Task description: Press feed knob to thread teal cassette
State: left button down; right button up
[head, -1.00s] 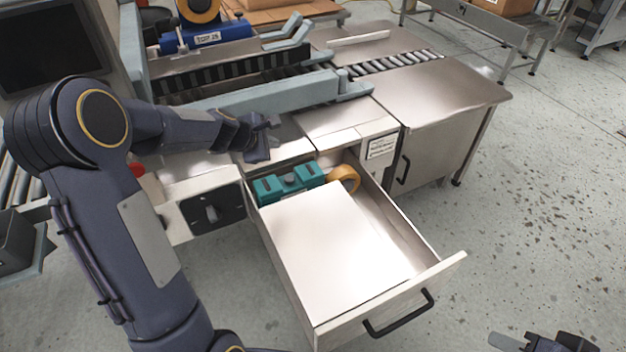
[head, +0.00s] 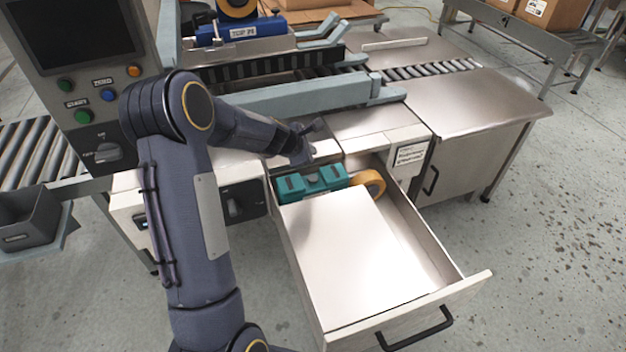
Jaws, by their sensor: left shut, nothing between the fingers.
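The teal cassette (head: 291,188) lies at the back of the open drawer (head: 459,287), two raised blocks with a lower middle part between them. I cannot make out the feed knob clearly on it; the middle part is small and partly behind my gripper. My left gripper (head: 302,160) is shut and empty, just above and behind the cassette, slightly left of its middle. I cannot tell whether its tips touch the cassette. My right gripper is out of view.
A yellow-orange tape roll (head: 371,184) stands right of the cassette. A flat pale panel (head: 350,260) covers much of the drawer. A control panel with buttons (head: 105,90) and a rotary switch (head: 106,152) stands at left. A grey bin (head: 32,217) sits far left. Floor at right is clear.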

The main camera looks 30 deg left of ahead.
aim_at(314, 176)
pick_arm(q)
notch_tip(314, 176, down, 8)
jog(key=b, duration=0.7)
dwell(1.6)
jog(key=shift+f+b, duration=0.35)
jog(key=shift+f+b, duration=0.8)
jog(key=shift+f, duration=0.1)
dwell(0.7)
jog(key=shift+r, duration=0.15)
dwell(0.3)
jog(key=shift+r+p, duration=1.15)
notch_tip(314, 176, up, 5)
jog(key=p, duration=0.5)
jog(key=shift+r, duration=0.1)
